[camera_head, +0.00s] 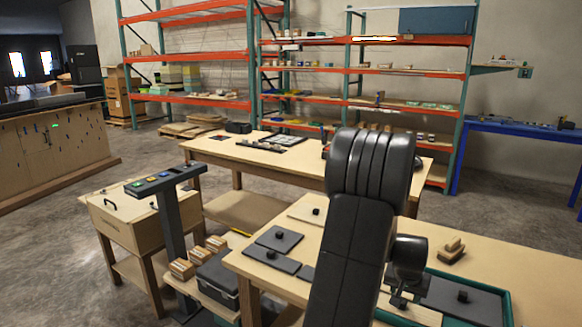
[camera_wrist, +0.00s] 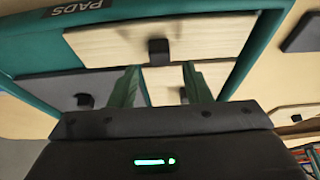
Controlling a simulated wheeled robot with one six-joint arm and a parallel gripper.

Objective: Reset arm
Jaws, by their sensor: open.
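My arm (camera_head: 352,230) rises in front of the head camera, bent at the top, with its black wrist part (camera_head: 408,257) over the front right table. My gripper (camera_wrist: 162,82) shows in the wrist view as two green fingers, apart, with nothing seen held between them. Past the fingers is a teal-rimmed tray (camera_wrist: 200,17) marked "PADS". A pale wooden plate (camera_wrist: 205,38) with a black knob and a grey plate (camera_wrist: 55,92) with a knob lie in it. The fingers overlap the wooden plate's near edge in the picture; I cannot tell whether they touch anything.
A post with a button console (camera_head: 163,179) stands left, by a wooden cabinet (camera_head: 140,218). Dark knobbed plates (camera_head: 280,238) lie on the front table (camera_head: 480,250). Another workbench (camera_head: 240,160) and orange-beamed shelves (camera_head: 200,57) stand behind.

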